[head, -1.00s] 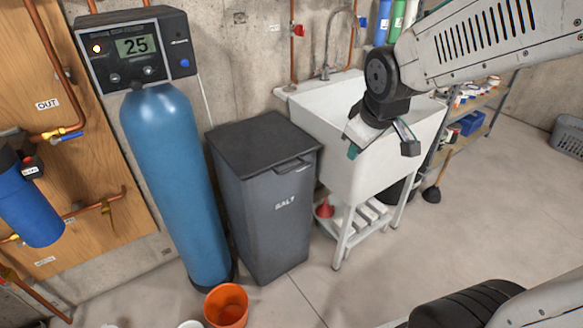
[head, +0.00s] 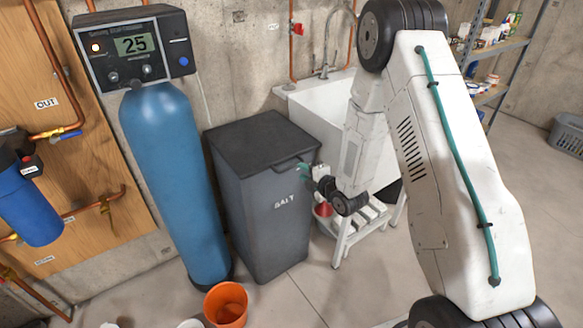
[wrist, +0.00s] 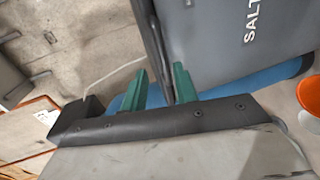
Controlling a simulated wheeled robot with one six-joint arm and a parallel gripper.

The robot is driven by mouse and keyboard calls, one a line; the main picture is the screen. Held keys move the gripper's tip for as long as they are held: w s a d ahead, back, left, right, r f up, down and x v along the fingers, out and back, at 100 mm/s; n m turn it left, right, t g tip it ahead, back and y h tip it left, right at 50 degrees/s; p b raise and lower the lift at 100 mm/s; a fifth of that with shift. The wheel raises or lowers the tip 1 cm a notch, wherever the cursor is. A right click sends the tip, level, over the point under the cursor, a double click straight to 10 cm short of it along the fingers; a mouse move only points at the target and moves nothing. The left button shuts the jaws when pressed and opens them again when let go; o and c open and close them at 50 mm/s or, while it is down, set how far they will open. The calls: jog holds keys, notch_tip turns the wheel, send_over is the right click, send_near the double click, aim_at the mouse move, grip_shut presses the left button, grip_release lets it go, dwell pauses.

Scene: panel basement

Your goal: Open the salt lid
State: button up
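The salt bin (head: 262,215) is a tall grey box marked SALT, with a dark flat lid (head: 255,138) that lies closed on top. My gripper (head: 303,168) is at the lid's front right edge, by the lip. In the wrist view my gripper (wrist: 159,72) shows two green fingers standing apart. The dark edge of the lid (wrist: 155,45) runs into the gap between them, and the grey bin wall (wrist: 215,40) is to the right. I cannot tell whether either finger touches the lid.
A blue softener tank (head: 172,180) stands close left of the bin. An orange bucket (head: 226,305) is on the floor in front. A white sink (head: 320,110) is behind my arm, with a red funnel (head: 322,209) below.

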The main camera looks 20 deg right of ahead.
aim_at(292, 167)
jog(key=x, duration=0.7)
jog(key=shift+w+a+f, duration=0.25)
jog(key=shift+w, duration=0.05)
grip_shut()
